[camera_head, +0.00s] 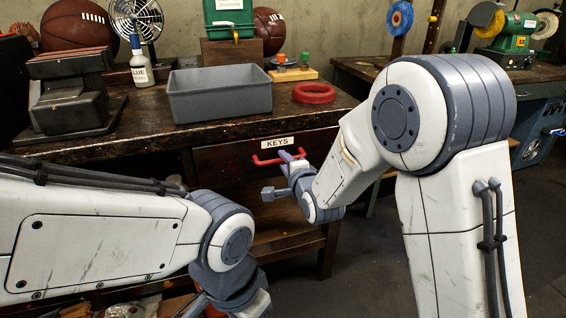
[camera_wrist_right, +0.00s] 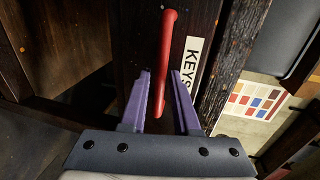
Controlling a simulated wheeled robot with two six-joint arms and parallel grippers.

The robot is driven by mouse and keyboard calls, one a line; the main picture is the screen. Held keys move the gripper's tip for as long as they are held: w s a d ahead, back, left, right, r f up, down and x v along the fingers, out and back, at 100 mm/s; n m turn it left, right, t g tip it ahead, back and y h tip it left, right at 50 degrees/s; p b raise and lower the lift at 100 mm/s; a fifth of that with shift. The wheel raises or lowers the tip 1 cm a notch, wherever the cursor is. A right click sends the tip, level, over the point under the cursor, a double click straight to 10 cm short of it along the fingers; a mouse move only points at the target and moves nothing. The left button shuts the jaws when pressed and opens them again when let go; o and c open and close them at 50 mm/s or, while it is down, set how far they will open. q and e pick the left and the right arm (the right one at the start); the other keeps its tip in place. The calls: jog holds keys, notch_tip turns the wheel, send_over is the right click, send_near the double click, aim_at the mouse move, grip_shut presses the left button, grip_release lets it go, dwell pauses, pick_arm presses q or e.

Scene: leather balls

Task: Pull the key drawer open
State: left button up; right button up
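The key drawer (camera_head: 225,166) is a dark wooden front under the bench top, with a white KEYS label (camera_head: 277,143) and a red bar handle (camera_head: 262,161). Its front looks flush with the bench, so it appears closed. My right gripper (camera_head: 291,157) is at the right part of the handle. In the right wrist view the purple fingers (camera_wrist_right: 163,98) stand apart, one on each side of the red handle (camera_wrist_right: 168,45), with gaps showing. The gripper looks open, not clamped. My left arm comes in at the lower left; its fingers are out of the picture.
On the bench top stand a grey bin (camera_head: 220,105), a red ring (camera_head: 314,93), a glue bottle (camera_head: 140,62), a basketball (camera_head: 79,25) and a dark metal press (camera_head: 70,95). A second bench with a green grinder (camera_head: 513,33) is at right. Open floor lies between.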

jog(key=shift+w+a+f, duration=0.15)
jog(key=shift+w+a, duration=0.05)
jog(key=shift+w, duration=0.45)
grip_shut()
dwell(1.0)
